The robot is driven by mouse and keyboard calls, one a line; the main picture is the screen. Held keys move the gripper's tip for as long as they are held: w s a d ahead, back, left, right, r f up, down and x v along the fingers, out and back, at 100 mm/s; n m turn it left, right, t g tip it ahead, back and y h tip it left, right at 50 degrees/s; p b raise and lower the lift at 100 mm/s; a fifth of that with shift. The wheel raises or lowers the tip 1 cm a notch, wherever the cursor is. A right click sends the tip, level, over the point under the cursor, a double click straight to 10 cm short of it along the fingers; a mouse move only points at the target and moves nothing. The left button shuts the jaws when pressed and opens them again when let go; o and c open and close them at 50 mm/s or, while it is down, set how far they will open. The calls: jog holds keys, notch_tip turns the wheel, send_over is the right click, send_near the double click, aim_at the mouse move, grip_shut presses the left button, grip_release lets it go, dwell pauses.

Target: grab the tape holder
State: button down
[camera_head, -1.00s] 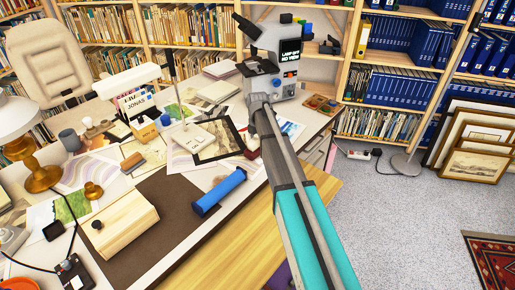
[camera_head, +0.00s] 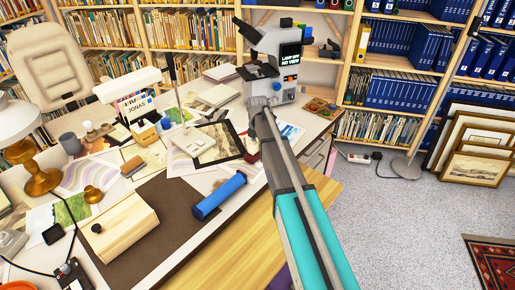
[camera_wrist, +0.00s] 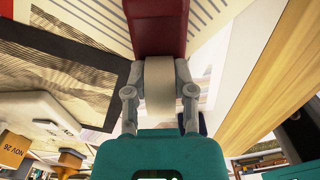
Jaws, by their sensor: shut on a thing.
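The tape holder (camera_wrist: 158,28) is dark red, with a pale tape roll (camera_wrist: 160,88) at its near end, in the wrist view. My gripper (camera_wrist: 159,92) has one grey finger on each side of the pale roll and is shut on the holder. In the head view a small dark red part of the tape holder (camera_head: 252,155) shows beside my arm, above the right part of the desk. My arm hides the fingertips there. I cannot tell whether the holder touches the desk.
A microscope (camera_head: 272,58) stands just behind my arm. A framed dark print (camera_head: 222,141) and a white device (camera_head: 194,141) lie to the left. Open floor (camera_head: 400,225) lies right of the desk.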

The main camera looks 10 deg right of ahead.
jog(key=shift+r, duration=0.15)
notch_tip(320, 180, up, 3)
jog(key=p, duration=0.3)
jog(key=s+a+r+p, duration=0.2)
jog(key=s+r+p, duration=0.7)
jog(key=s, duration=0.4)
jog(key=shift+s+a+r+p, duration=0.2)
jog(key=shift+s+r+p, duration=0.15)
jog(key=shift+s+p, duration=0.1)
